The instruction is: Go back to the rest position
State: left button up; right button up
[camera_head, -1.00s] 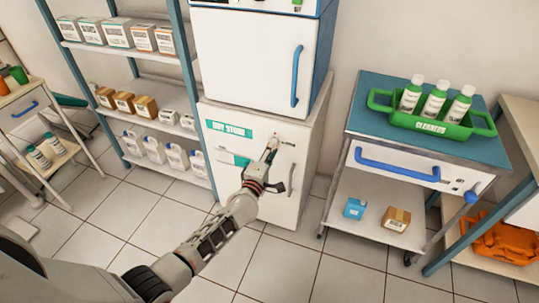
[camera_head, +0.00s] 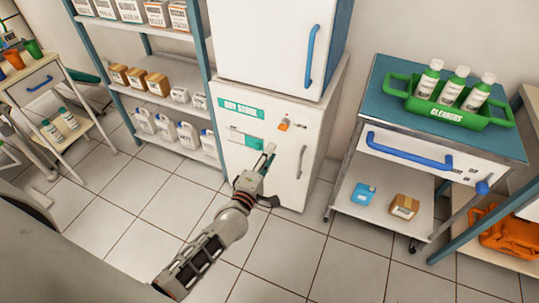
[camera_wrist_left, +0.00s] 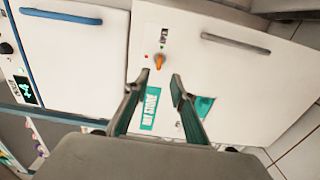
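My left gripper (camera_head: 268,155) reaches in front of the white dry-storage cabinet (camera_head: 240,160). In the left wrist view the gripper (camera_wrist_left: 157,82) shows two separate fingers with nothing between them. The orange knob (camera_head: 284,124) on the cabinet front is just above and right of the fingertips in the head view. In the left wrist view the knob (camera_wrist_left: 159,62) appears just beyond the gap between the fingertips, apart from them. My right gripper is in neither view.
A trolley with a blue top (camera_head: 384,88) holds a green tray of bottles (camera_head: 440,112) on the right. A shelf rack (camera_head: 205,62) with boxes and jugs stands left of the cabinet. A small cart (camera_head: 30,88) is at far left. Tiled floor (camera_head: 290,255) in front is clear.

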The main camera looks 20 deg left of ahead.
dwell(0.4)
pick_arm(q)
jog(key=s+d+f+m+g+h+p, duration=0.1)
jog(key=s+m+g+p, duration=0.2)
jog(key=s+m, duration=0.8)
jog(key=s+d+f+m+g+h+p, duration=0.1)
jog(key=s+m+g+p, duration=0.3)
jog(key=s+m, duration=0.6)
jog(key=s+f+p, duration=0.1)
jog(key=s, duration=0.9)
jog(key=shift+f+m, duration=0.2)
jog(key=shift+m, duration=0.2)
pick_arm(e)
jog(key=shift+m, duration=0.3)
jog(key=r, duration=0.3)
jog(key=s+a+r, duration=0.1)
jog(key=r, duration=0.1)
pick_arm(q)
jog(key=shift+w, duration=0.1)
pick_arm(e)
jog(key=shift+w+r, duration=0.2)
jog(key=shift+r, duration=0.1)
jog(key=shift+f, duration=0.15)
